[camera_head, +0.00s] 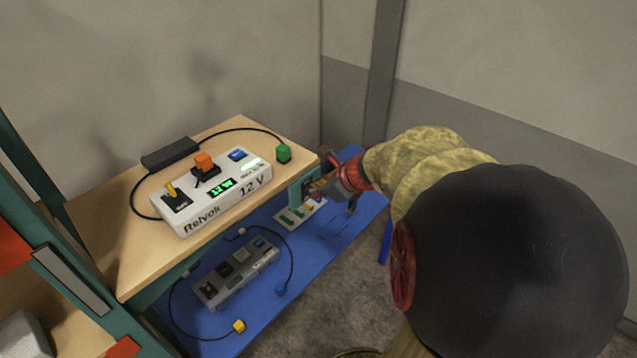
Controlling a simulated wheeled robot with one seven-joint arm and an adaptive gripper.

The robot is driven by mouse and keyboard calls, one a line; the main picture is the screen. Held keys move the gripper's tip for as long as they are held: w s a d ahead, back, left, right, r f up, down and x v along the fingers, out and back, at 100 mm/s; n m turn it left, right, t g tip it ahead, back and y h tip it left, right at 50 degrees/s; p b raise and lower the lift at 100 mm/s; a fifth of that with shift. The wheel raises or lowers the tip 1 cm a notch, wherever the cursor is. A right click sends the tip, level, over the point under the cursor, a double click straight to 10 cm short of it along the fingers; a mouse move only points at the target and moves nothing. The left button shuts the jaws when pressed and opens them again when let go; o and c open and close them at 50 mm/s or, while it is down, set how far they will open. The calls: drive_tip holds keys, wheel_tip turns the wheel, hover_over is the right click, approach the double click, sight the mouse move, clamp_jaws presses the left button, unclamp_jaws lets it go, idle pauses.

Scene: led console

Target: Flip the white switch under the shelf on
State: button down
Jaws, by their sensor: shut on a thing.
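My gripper (318,188) is at the right end of the wooden shelf (105,240), just under its edge, beside a teal panel (299,192). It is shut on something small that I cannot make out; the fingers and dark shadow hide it. I cannot pick out a white switch for certain at the gripper. On the blue lower board, a grey console (236,272) has dark controls, a pale one (241,255) and a blue one, well left of my gripper.
Loose cables lie around both consoles.

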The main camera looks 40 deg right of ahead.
idle(0.6)
drive_tip(key=c, duration=1.9)
unclamp_jaws()
drive_tip(key=shift+r, duration=0.1)
drive_tip(key=v, duration=1.1)
drive_tip(key=shift+s+r, duration=0.25)
drive_tip(key=shift+r, duration=0.05)
